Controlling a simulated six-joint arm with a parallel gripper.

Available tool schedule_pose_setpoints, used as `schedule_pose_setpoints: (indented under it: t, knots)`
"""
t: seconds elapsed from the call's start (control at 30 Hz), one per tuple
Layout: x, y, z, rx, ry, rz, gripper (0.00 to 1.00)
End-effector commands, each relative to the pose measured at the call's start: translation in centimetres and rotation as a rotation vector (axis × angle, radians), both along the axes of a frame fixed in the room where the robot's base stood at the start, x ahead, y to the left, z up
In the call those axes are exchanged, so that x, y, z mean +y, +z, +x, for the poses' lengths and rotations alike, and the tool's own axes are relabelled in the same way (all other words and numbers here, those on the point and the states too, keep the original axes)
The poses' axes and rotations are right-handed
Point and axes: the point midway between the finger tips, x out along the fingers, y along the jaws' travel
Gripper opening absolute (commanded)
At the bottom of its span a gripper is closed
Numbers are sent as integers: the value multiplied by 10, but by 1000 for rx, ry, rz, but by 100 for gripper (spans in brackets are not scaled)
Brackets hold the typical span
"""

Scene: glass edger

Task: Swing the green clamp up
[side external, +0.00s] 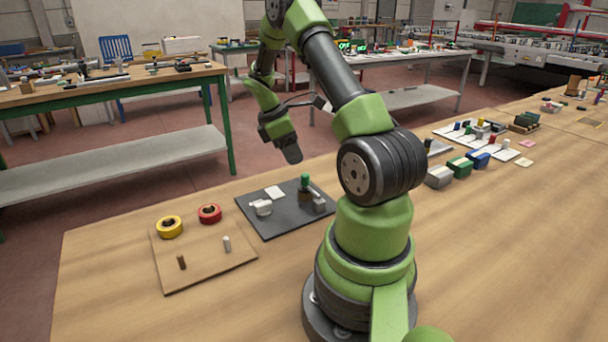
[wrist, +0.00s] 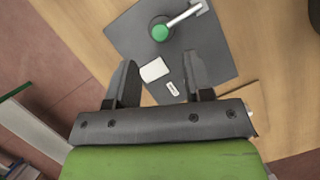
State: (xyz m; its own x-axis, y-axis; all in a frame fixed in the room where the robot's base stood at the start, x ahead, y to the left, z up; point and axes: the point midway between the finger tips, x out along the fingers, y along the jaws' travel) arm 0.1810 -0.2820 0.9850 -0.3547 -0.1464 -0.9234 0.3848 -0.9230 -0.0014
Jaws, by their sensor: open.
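The green clamp (side external: 305,182) stands on a dark grey plate (side external: 269,228) on the wooden bench. Its green end points up from a dark brown body. In the wrist view its round green knob (wrist: 160,32) shows beside a silver bar that runs to the upper right. My gripper (side external: 291,155) hangs in the air above and behind the plate, apart from the clamp. In the wrist view my gripper (wrist: 158,60) has its two dark fingers spread with nothing held between them. The clamp's hinge is too small to make out.
A white square (side external: 275,192) and a small white part (side external: 261,207) lie on the plate. A board (side external: 205,264) with yellow and red rings and two pegs lies left.

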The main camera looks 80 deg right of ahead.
Motion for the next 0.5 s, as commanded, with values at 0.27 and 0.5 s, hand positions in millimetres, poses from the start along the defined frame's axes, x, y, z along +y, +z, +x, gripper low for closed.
schedule_pose_setpoints:
  t: [0.27,0.5]
  knots:
    - [-6,-48,-19,2,-2,4,47]
    - [-10,-67,-26,-2,-1,1,47]
